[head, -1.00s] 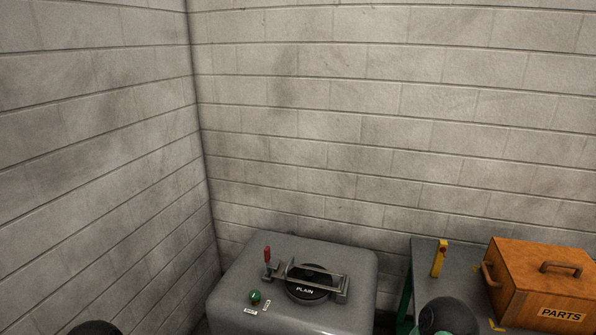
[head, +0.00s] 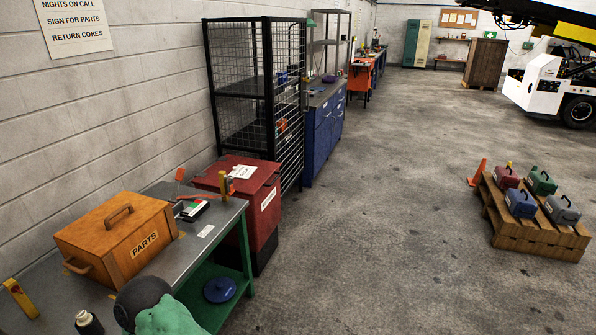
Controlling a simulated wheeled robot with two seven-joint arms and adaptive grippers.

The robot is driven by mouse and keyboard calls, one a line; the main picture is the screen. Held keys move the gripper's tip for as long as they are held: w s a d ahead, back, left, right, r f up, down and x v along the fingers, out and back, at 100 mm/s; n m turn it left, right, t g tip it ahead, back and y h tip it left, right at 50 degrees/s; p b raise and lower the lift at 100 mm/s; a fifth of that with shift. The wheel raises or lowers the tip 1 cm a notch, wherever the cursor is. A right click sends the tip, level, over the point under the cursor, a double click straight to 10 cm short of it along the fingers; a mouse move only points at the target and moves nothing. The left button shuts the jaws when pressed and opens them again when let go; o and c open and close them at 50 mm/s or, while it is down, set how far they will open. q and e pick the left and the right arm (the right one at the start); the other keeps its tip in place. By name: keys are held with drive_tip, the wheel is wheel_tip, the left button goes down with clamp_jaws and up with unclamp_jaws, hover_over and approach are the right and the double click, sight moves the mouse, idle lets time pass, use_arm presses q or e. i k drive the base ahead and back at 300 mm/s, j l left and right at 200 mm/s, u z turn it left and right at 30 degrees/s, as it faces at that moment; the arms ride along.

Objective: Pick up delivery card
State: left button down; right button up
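I cannot read any label that names the delivery card. A white paper (head: 243,171) with small marks lies on top of the red cabinet. A small white card or label (head: 206,231) lies flat on the grey-topped bench (head: 230,212), near its front edge. A dark device with a white and green part (head: 194,210) sits on the bench beside the wooden PARTS box (head: 120,236).
The red cabinet (head: 262,213) stands just past the bench. Behind it are a black mesh cage (head: 256,90) and a blue cabinet (head: 323,130). A wooden pallet (head: 530,236) with several small cases stands at the right. The concrete floor between is clear.

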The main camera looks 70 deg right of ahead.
sight(242, 173)
drive_tip(key=z, duration=2.1)
drive_tip(key=i+l+z, duration=0.1)
drive_tip(key=z, duration=0.3)
drive_tip(key=i+z, duration=0.25)
drive_tip(key=z, duration=0.15)
drive_tip(key=i, duration=3.95)
drive_tip(key=i+u, duration=0.25)
drive_tip(key=u, duration=0.2)
drive_tip(key=i+l+u, duration=0.15)
drive_tip(key=u, duration=0.35)
drive_tip(key=i+l+u, duration=0.25)
drive_tip(key=u, duration=0.2)
drive_tip(key=i, duration=0.1)
